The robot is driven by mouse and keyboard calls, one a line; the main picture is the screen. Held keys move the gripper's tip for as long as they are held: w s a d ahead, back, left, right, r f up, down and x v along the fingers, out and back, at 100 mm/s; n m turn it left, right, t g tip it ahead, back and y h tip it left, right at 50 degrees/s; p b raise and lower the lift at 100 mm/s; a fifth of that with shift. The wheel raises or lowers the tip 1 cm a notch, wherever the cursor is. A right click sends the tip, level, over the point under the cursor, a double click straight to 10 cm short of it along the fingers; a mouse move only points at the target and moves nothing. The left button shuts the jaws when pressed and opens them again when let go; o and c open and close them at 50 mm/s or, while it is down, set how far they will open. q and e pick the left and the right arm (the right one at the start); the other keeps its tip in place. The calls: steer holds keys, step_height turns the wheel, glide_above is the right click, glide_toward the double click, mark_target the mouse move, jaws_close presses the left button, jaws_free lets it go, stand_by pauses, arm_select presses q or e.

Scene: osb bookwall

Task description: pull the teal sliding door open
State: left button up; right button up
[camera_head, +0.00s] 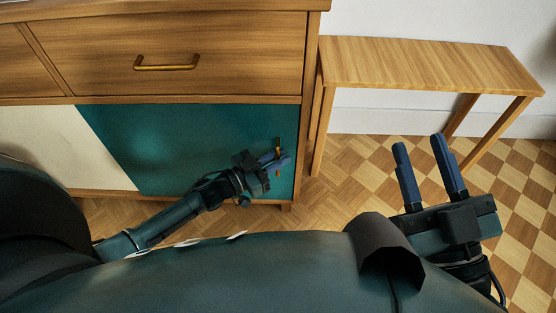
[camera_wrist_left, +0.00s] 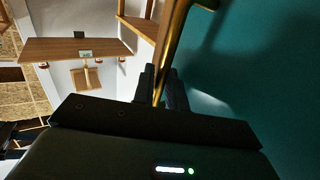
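The teal sliding door (camera_head: 180,140) covers the right part of the cabinet's lower front, reaching its right side; no gap shows there. It fills the right side of the left wrist view (camera_wrist_left: 245,75). Its upright brass handle (camera_head: 278,146) is near its right edge, partly hidden by my left gripper (camera_head: 279,158). In the left wrist view the brass handle (camera_wrist_left: 175,40) runs between the dark fingers (camera_wrist_left: 163,88), which are closed around it. My right gripper (camera_head: 419,140) is open and empty, with its blue fingers apart, right of the cabinet.
A cream panel (camera_head: 55,140) is left of the teal door. A wooden drawer (camera_head: 170,40) with a brass pull (camera_head: 166,65) is above. A slim wooden table (camera_head: 430,65) stands to the right by the wall. Checkered floor (camera_head: 520,195) is open at the right.

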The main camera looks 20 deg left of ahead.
arm_select(q)
steer(key=shift+c, duration=0.5)
arm_select(e)
steer(key=shift+r, duration=0.1)
arm_select(q)
jaws_close()
